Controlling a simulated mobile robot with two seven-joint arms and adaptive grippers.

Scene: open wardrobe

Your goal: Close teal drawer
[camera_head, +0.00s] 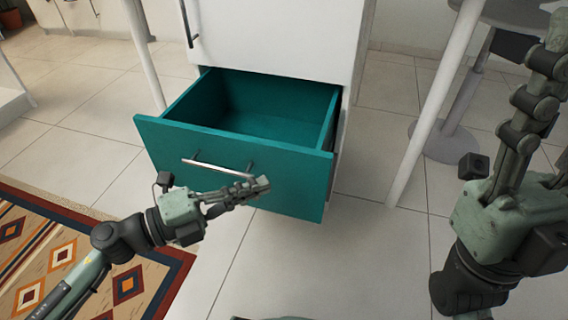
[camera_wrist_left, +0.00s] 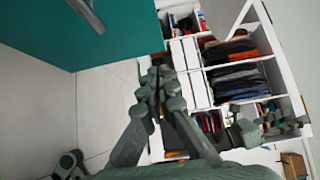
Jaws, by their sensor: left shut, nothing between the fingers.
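The teal drawer (camera_head: 235,160) is pulled out from the bottom of a white cabinet (camera_head: 290,35) and looks empty inside. Its front carries a silver bar handle (camera_head: 218,168). My left gripper (camera_head: 262,186) is shut and empty, in front of the drawer front just below and right of the handle; I cannot tell whether it touches. In the left wrist view the left gripper (camera_wrist_left: 158,78) points past the teal drawer front (camera_wrist_left: 40,30) at upper left. My right gripper (camera_head: 545,70) is at the right edge, away from the drawer; its fingers point up and its tips are hard to make out.
White legs (camera_head: 440,95) stand on either side of the cabinet. A grey round-based stand (camera_head: 445,142) is behind the right leg. A patterned rug (camera_head: 60,250) lies at lower left. The tiled floor before the drawer is clear. Shelves with folded clothes (camera_wrist_left: 235,65) show in the wrist view.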

